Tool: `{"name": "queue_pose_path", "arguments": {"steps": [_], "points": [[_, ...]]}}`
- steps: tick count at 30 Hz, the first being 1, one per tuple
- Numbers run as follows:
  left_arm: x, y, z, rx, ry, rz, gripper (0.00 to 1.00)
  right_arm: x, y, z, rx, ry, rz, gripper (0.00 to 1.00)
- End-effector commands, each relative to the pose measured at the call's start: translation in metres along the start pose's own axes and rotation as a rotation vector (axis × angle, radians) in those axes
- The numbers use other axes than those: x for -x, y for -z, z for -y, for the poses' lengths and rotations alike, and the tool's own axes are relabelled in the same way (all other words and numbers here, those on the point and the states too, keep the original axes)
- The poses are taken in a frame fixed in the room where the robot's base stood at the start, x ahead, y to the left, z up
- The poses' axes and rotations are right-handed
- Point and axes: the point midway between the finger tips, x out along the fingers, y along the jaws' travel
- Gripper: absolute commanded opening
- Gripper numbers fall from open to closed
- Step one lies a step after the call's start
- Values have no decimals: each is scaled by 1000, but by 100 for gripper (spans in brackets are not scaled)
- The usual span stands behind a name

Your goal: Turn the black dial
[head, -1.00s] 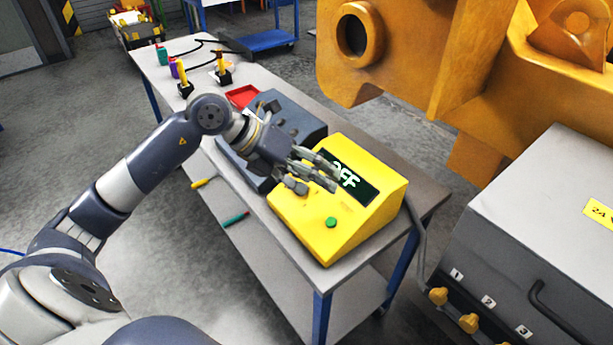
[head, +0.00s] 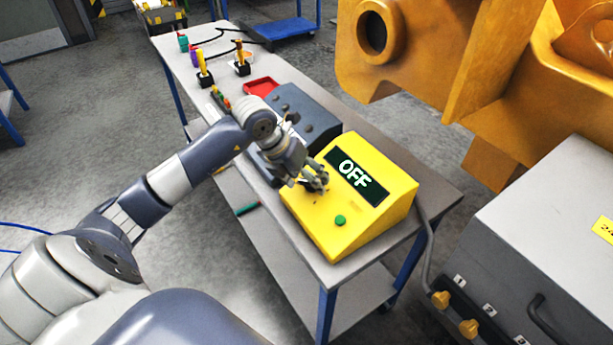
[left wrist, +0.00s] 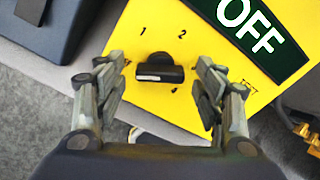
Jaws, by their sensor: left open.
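The black dial (left wrist: 159,70) is on the sloped face of the yellow box (head: 325,225), with printed numbers around it. In the left wrist view it sits between the two open fingers of my left gripper (left wrist: 162,90), with a gap on each side. In the head view my left gripper (head: 312,183) is over the left part of the box face and mostly hides the dial. The box's display (head: 356,177) reads OFF, and it also shows in the left wrist view (left wrist: 252,33). My right gripper is not in view.
A green button (head: 340,221) is on the box near its front edge. A dark grey box (head: 300,112) stands beside it on the bench (head: 405,160). Yellow joysticks (head: 241,62) and a red tray (head: 261,86) are farther back. A grey cabinet (head: 555,215) is at the right.

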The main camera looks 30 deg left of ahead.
Motion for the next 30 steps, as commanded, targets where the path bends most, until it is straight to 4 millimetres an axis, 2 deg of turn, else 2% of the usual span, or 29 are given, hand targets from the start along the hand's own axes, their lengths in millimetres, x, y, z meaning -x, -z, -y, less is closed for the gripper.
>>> {"name": "queue_pose_path", "arguments": {"steps": [4, 11, 17, 25, 30], "points": [[-7, 0, 0, -1, -1, -1, 63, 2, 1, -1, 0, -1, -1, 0], [-8, 1, 0, -2, -1, 0, 63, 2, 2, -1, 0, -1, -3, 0], [-8, 0, 0, -1, -1, 0, 20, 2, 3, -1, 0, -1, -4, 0], [-8, 0, 0, -10, -2, 1, 19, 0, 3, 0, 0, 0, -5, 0], [-9, 1, -1, -57, -5, 2, 19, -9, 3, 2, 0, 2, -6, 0]]}}
